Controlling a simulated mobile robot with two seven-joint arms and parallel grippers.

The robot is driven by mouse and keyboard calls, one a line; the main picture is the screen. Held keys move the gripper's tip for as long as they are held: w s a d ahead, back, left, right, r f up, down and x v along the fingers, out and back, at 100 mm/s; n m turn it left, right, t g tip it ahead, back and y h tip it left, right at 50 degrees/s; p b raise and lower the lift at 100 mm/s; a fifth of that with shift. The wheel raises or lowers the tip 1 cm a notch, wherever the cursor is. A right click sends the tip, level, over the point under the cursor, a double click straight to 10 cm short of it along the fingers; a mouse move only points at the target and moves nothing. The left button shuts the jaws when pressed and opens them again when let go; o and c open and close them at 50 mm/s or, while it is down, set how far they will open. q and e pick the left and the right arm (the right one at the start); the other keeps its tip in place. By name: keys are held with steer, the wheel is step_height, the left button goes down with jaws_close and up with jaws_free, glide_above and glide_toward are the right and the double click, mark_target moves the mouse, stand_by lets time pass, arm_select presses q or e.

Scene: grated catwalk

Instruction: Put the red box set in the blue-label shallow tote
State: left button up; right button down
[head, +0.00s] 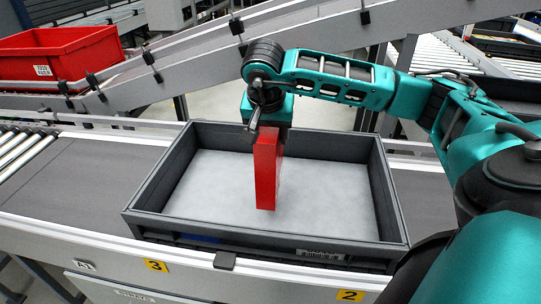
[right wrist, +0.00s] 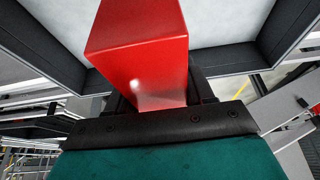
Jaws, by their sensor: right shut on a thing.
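The red box set (head: 265,172) is a tall, narrow red box, held upright over the inside of the shallow tote. My right gripper (head: 268,130) is shut on its upper end, with the fingers mostly hidden in the head view. The right wrist view shows the red box (right wrist: 140,55) between the dark fingers (right wrist: 162,96). The dark grey tote (head: 140,207) has a pale, otherwise empty floor and a small blue label (head: 201,238) low on its front wall. I cannot tell whether the box's lower end touches the floor. My left gripper is not in view.
A red tote (head: 58,55) stands at the upper left.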

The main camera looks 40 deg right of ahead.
mark_target(268, 131)
step_height(268, 131, down, 6)
steer(key=shift+r, duration=0.15)
stand_by(0.3)
steer(key=shift+c, duration=2.1)
jaws_free()
steer(key=shift+f+b, duration=0.2)
steer(key=shift+b, duration=0.1)
steer(key=shift+r, duration=0.1)
steer(key=p+v, duration=0.1)
steer(key=v, duration=1.1)
steer(key=shift+r, duration=0.1)
